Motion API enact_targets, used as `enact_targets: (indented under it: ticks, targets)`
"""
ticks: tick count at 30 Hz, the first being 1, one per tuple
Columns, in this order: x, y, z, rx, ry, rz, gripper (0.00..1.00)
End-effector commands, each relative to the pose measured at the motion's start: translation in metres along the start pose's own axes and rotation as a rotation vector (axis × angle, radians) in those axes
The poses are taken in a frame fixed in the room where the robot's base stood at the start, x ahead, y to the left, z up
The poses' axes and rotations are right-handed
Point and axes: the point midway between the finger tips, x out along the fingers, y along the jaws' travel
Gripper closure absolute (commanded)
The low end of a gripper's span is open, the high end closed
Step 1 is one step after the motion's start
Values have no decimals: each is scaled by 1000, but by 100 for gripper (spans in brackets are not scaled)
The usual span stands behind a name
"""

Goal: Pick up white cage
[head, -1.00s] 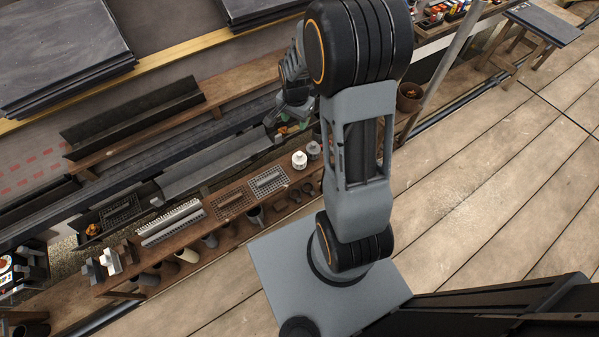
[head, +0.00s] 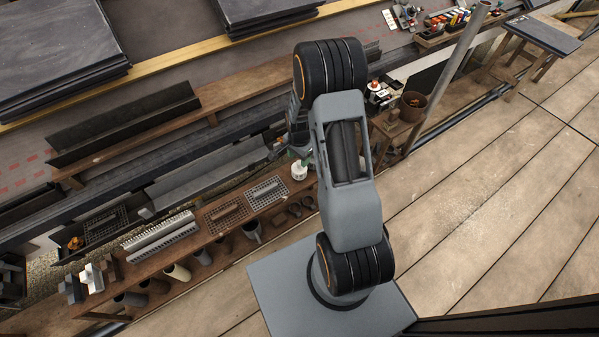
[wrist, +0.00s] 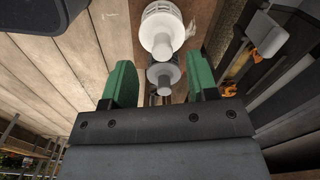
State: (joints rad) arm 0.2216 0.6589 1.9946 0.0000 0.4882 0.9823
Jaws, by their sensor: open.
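The white cage (head: 299,170) is a small round white piece with a knob, standing on the wooden shelf at its right end in the head view. In the wrist view the white cage (wrist: 158,28) is at the top, beyond my fingertips. A similar grey piece (wrist: 163,77) shows between my two green fingers, on the near side of the white one. My gripper (wrist: 160,75) is open and holds nothing. In the head view my arm hides most of it, close to the white cage.
The wooden shelf (head: 195,244) also bears flat metal grids (head: 266,192), a ridged white strip (head: 160,237) and grey-white blocks at its left end. The plank floor is clear.

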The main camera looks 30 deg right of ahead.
Motion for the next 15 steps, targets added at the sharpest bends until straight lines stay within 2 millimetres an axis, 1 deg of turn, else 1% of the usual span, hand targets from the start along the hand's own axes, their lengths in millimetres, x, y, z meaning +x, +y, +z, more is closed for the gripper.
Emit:
enact_targets:
  ticks: [5,9,12,15]
  targets:
    - [16,-1,-2,0,0,0,47]
    - [36,-2,-4,0,0,1,47]
    - [48,-2,-4,-1,-1,2,47]
    - [52,-2,-4,-1,0,0,47]
